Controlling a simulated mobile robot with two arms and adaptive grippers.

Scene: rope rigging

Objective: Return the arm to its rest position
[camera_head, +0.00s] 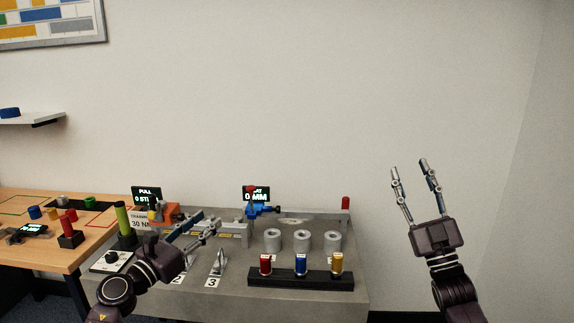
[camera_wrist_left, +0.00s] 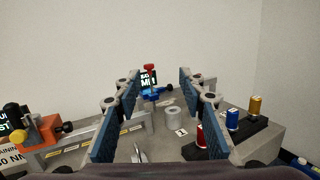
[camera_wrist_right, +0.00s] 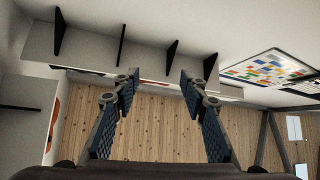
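My left gripper (camera_head: 204,226) is over the left part of the grey rigging bench (camera_head: 340,275), with its fingers pointing right and away. In the left wrist view its two blue-padded fingers (camera_wrist_left: 155,105) stand apart with nothing between the pads; the blue clamp with a red top (camera_wrist_left: 151,92) shows beyond them. My right gripper (camera_head: 411,175) is raised right of the bench, fingers pointing up in front of the bare wall. In the right wrist view its fingers (camera_wrist_right: 158,100) are apart and empty.
A black rack holds red, blue and yellow spools (camera_head: 300,265). Grey cylinders (camera_head: 302,240) stand behind it. An orange device (camera_head: 165,214) and a green-topped post (camera_head: 122,222) are near my left gripper. A wooden table (camera_head: 60,255) is at left. The space around my right gripper is clear.

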